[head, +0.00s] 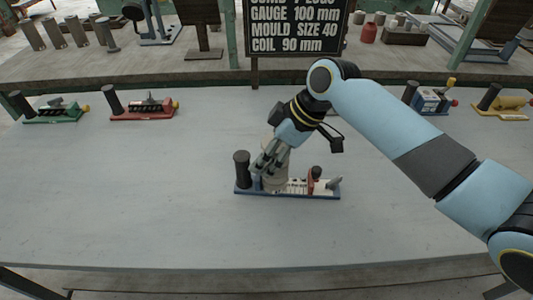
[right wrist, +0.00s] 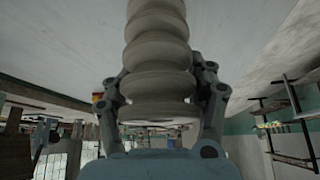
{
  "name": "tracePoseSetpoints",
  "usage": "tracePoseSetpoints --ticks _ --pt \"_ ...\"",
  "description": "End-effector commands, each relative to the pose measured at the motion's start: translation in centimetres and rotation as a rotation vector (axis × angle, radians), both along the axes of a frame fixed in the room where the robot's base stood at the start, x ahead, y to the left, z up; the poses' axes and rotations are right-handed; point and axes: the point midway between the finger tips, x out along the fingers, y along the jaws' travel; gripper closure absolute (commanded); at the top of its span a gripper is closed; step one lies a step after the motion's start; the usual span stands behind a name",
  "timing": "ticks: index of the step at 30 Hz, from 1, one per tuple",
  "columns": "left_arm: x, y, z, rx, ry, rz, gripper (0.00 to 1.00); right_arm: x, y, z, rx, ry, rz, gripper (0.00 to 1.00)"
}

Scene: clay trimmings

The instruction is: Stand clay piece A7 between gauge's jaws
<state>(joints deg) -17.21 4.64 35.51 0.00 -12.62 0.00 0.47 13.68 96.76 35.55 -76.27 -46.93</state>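A pale, ribbed clay piece (right wrist: 158,55) stands between the two fingers of my right gripper (right wrist: 160,92) in the right wrist view. The fingers close on its sides near one end. In the head view the right gripper (head: 268,163) is low over the left part of a blue-based gauge (head: 300,194), and the clay piece (head: 274,183) shows partly behind the fingers. The gauge has a dark upright cylinder at its left end and a red part right of the clay. I cannot read a label on the piece or tell whether it touches the gauge. My left gripper is out of view.
At the table's back stand a green device (head: 52,112) and a red device (head: 145,110) at left, and a blue one (head: 428,100) and a yellow one (head: 505,105) at right. A sign (head: 297,27) reads "GAUGE 100 mm". The table's left and front are clear.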

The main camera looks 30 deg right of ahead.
Motion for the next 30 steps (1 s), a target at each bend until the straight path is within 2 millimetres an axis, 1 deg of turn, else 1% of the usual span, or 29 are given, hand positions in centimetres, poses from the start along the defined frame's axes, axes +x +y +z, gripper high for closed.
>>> tracePoseSetpoints --ticks 1,6,13,17,20,27,30 --pt "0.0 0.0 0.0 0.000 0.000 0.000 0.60 0.0 0.0 0.0 0.001 0.001 0.000 0.39" --pt "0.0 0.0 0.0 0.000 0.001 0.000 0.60 0.0 0.0 0.0 0.001 0.001 0.000 0.18" --pt "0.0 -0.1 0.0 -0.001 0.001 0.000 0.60 0.0 0.0 0.0 0.001 0.001 0.000 0.18" --pt "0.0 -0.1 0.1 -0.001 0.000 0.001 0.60 -0.1 -0.2 0.6 -0.001 0.000 0.000 0.18" --pt "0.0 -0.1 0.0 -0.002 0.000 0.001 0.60 -0.6 -0.8 1.8 -0.003 -0.001 0.001 0.18" --pt "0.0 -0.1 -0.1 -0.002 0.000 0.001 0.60 -2.5 -2.9 6.6 -0.007 -0.002 0.003 0.18" --pt "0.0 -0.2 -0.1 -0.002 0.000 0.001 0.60 -3.1 -3.6 8.4 -0.005 -0.001 0.002 0.18"
